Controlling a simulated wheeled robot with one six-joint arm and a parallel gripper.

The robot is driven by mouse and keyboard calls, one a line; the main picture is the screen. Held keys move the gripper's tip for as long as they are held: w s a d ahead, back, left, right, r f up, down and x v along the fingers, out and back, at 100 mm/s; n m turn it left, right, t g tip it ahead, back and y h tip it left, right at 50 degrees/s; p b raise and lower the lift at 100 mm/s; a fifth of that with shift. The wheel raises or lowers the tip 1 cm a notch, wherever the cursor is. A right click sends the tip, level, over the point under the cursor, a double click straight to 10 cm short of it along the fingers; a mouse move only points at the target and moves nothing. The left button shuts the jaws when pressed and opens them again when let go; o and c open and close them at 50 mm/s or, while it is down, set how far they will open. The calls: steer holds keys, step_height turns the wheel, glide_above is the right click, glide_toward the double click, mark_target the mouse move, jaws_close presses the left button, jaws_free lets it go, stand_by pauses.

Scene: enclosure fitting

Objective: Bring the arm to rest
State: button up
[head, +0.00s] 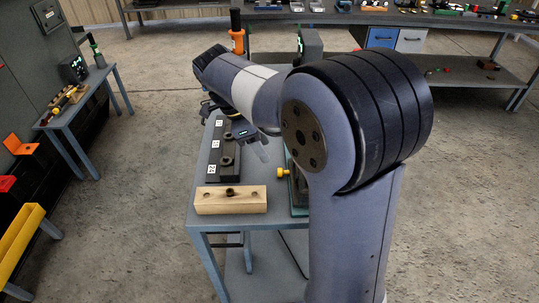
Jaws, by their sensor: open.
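My arm rises at the right of the head view, bends at a large dark elbow, and reaches left over a small blue-grey workbench (203,221). My gripper (254,146) shows only in part below my forearm, over the bench top. Its jaws are open and I see nothing held between them. A dark block with numbered white labels (222,166) lies on the bench close to its left, with dark rings on it. A pale wooden block with holes (231,200) lies at the bench's near edge. My forearm hides part of the bench's far end.
A green-and-dark device with a yellow knob (283,172) stands by my upper arm. An orange-and-black upright tool (237,38) stands behind my forearm. A side table (72,124) and yellow tray (22,246) are at left. A long bench (450,22) spans the back. The floor between is clear.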

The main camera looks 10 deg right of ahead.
steer(key=shift+a+r, duration=0.25)
steer(key=shift+r, duration=0.4)
steer(key=x, duration=1)
steer(key=shift+w+d+f+b, duration=0.15)
steer(key=shift+d+f+b, duration=0.05)
steer(key=shift+f+b, duration=0.2)
steer(key=shift+w, duration=0.4)
steer(key=shift+r, duration=0.1)
